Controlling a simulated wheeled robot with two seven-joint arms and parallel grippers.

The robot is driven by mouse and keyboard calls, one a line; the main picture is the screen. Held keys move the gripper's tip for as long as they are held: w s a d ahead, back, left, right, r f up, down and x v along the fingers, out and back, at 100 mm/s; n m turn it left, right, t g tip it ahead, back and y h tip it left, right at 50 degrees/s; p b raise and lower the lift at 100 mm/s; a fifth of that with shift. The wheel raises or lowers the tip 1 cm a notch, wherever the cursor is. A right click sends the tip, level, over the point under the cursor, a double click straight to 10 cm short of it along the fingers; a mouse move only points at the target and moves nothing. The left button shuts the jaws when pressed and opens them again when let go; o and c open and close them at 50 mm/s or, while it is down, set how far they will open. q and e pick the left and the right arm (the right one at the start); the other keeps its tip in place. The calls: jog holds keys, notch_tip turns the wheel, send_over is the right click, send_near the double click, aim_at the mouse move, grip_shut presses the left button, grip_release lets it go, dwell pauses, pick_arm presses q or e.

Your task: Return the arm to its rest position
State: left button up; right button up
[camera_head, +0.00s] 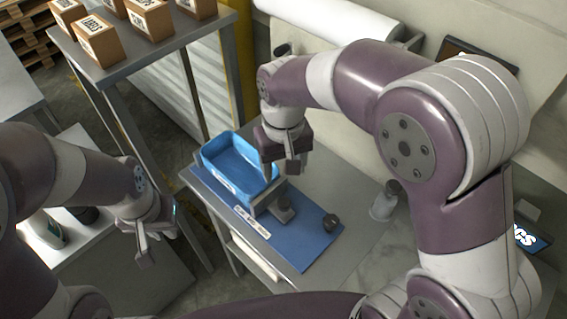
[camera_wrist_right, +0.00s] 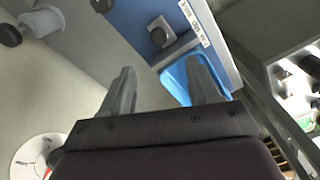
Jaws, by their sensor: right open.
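My right arm reaches in from the right in the head view. Its gripper (camera_head: 281,170) hangs fingers down over the right side of the blue bin (camera_head: 213,150). In the right wrist view my right gripper (camera_wrist_right: 162,66) has its two fingers spread, with nothing held between them. The blue bin (camera_wrist_right: 176,82) shows partly behind one finger there. My left gripper (camera_head: 148,248) is at the lower left of the head view, away from the blue mat, and its finger gap is unclear.
A blue mat (camera_head: 300,250) on the grey table carries the bin, a grey fixture (camera_head: 280,207) and a black knob (camera_head: 331,222). A grey cylindrical piece (camera_head: 383,205) stands to the right. Cardboard boxes (camera_head: 88,40) stand on a shelf at upper left. Bare tabletop lies right of the mat.

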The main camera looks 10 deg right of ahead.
dwell(0.4)
jog(key=s+d+f+m+t, duration=0.1)
jog(key=s+d+f, duration=0.4)
jog(key=d, duration=0.7)
jog(key=s+m, duration=0.1)
jog(key=s, duration=0.1)
jog(key=shift+s+f, duration=0.2)
jog(key=shift+s, duration=0.2)
